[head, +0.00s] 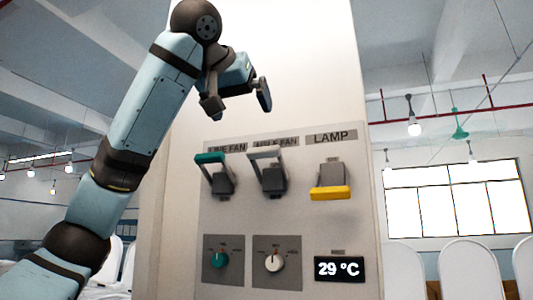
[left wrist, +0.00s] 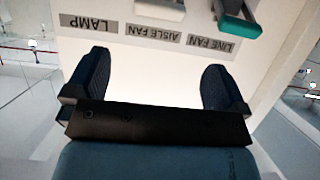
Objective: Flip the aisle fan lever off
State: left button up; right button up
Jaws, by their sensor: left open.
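The aisle fan lever (head: 267,152) has a pale grey-white handle on a dark grey mount, in the middle of the panel's top row. Its handle is raised, just under the AISLE FAN label (head: 276,142). My left gripper (head: 238,98) is open and empty, above the line fan and aisle fan levers and apart from them. In the left wrist view, the panel appears upside down beyond the open fingers (left wrist: 155,82). The AISLE FAN label (left wrist: 154,32) lies between the LAMP and LINE FAN labels there, and the aisle fan lever is only partly visible at the top edge.
The teal line fan lever (head: 210,157) is raised at the left. The yellow lamp lever (head: 331,193) is down at the right. Below are a green knob (head: 220,260), a white knob (head: 274,262) and a 29 °C display (head: 338,268). White chairs (head: 470,268) stand behind.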

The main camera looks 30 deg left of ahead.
aim_at(262, 148)
pick_arm(q)
jog(key=p+x, duration=0.4)
jog(key=x, duration=0.8)
jog(key=shift+w+r, duration=0.1)
jog(key=shift+w+a+f, duration=0.1)
jog(key=shift+w+f, duration=0.25)
jog(key=shift+w, duration=0.25)
pick_arm(e)
jog(key=r, duration=0.3)
jog(key=shift+s+d+m, duration=0.2)
jog(key=shift+s+m, duration=0.05)
jog(key=shift+m, duration=0.15)
jog(key=shift+f, duration=0.1)
pick_arm(q)
jog(key=c, duration=1.1)
